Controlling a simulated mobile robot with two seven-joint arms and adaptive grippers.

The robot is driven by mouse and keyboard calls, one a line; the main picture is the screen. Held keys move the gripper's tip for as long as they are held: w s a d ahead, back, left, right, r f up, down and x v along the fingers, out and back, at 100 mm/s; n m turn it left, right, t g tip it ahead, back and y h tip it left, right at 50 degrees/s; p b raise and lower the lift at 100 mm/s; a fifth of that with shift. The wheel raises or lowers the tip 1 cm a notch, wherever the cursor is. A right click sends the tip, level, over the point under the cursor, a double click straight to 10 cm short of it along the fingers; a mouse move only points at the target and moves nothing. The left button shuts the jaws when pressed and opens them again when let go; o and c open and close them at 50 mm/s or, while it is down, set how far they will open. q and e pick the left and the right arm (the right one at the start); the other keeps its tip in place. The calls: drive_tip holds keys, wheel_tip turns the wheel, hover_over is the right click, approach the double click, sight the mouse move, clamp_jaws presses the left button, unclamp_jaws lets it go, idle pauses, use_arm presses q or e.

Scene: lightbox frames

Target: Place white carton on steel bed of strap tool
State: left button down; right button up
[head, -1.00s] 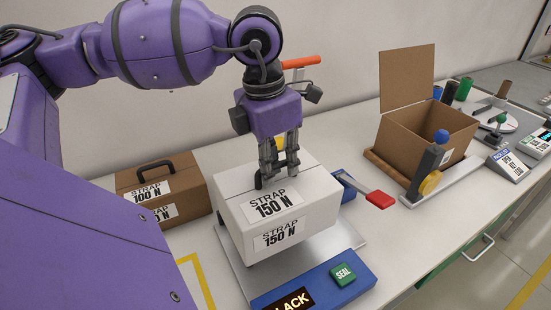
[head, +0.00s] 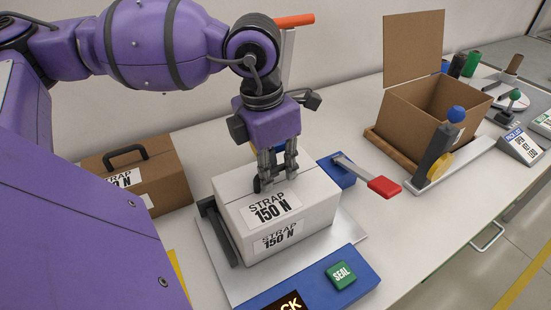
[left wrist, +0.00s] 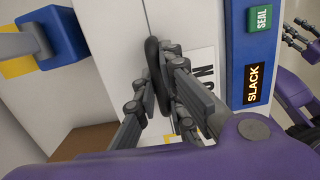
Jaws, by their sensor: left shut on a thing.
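The white carton (head: 318,205), labelled STRAP 150 N, is upright on or just above the steel bed (head: 222,268) of the strap tool; I cannot tell if its underside touches. My left gripper (head: 277,180) is over the carton's top, shut on its black handle (left wrist: 155,75), which the fingers partly hide. The tool has a blue front panel with a SLACK display (left wrist: 252,85) and a green SEAL button (head: 341,274). A dark bar (head: 217,230) stands along the carton's left side. My right gripper (left wrist: 300,32) shows small at the left wrist view's edge; its jaws are unclear.
A brown carton (head: 165,185) with a black handle stands at left. A red-handled lever (head: 383,186) sticks out right of the white carton. An open cardboard box (head: 415,110) and a post with a blue knob (head: 437,150) stand farther right. Bare table lies between.

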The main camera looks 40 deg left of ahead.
use_arm(q)
drive_tip(key=shift+s+r, duration=0.2)
drive_tip(key=shift+w+d+f, duration=0.1)
drive_tip(key=shift+w+f, duration=0.05)
drive_tip(key=c, duration=2.3)
unclamp_jaws()
drive_tip(key=shift+f, duration=0.15)
drive_tip(key=o, duration=0.5)
drive_tip(key=shift+r, duration=0.3)
drive_tip(key=r, duration=0.4)
drive_tip(key=s+r, duration=0.1)
drive_tip(key=r, duration=0.2)
drive_tip(key=a+r, duration=0.1)
drive_tip(key=r, duration=0.3)
drive_tip(key=shift+s+r, duration=0.2)
drive_tip(key=shift+r, duration=0.15)
